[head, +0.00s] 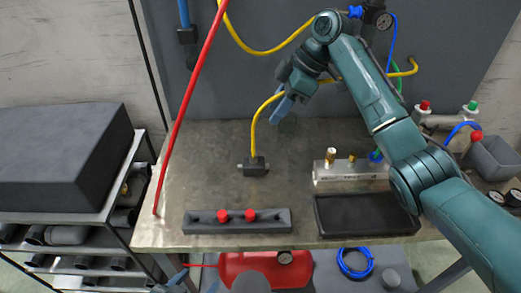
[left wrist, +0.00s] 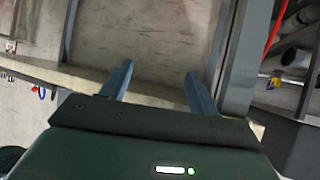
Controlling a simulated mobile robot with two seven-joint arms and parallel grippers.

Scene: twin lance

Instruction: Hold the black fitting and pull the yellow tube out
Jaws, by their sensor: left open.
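The black fitting (head: 254,166) sits on the grey bench top, left of the middle. The yellow tube (head: 254,128) rises from its top, curves right behind my right gripper (head: 283,106), and shows again to the right. My right gripper is above and right of the fitting, at the tube's bend. Its fingers overlap the tube there, and I cannot tell whether they are closed on it. My left gripper (head: 173,281) is at the bottom left of the head view, below the bench's front edge, away from the fitting. In the left wrist view its fingers (left wrist: 158,72) are apart and empty.
A dark rack with two red caps (head: 237,220), a black tray (head: 366,214) and a silver manifold (head: 350,173) stand on the bench. A red pole (head: 188,105) slants at the left. A red tank (head: 262,270) lies below the front edge. Bench around the fitting is clear.

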